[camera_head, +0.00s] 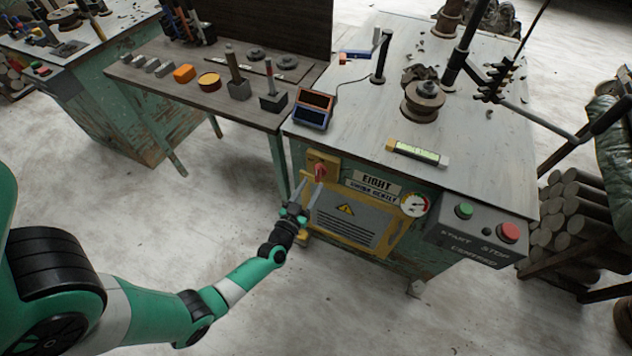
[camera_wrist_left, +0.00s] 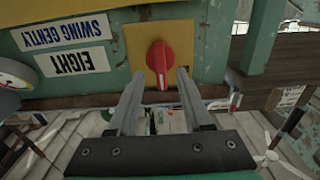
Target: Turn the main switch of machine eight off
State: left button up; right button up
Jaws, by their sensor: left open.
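Machine eight (camera_head: 460,180) is a worn green cabinet with a grey top and an "EIGHT" label (camera_head: 377,181) on its front. Its main switch is a red knob (camera_head: 320,170) on a yellow plate at the front's upper left corner. In the left wrist view the red knob (camera_wrist_left: 160,62) sits on the yellow plate, its handle lying along the picture's vertical. My left gripper (camera_head: 310,186) is open just in front of the switch. In the left wrist view the fingers of my left gripper (camera_wrist_left: 157,85) stand to either side of the knob's lower end; contact cannot be told. My right gripper is not in view.
A gauge (camera_head: 414,204) and a control box (camera_head: 478,232) with green and red buttons are right of the switch. A side table (camera_head: 140,75) with tools stands at the left. Stacked logs (camera_head: 575,215) lie at the right. The floor in front is clear.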

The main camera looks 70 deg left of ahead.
aim_at(316, 177)
pick_arm(q)
jog(key=b+x, duration=0.1)
jog(key=x, duration=0.3)
grip_shut()
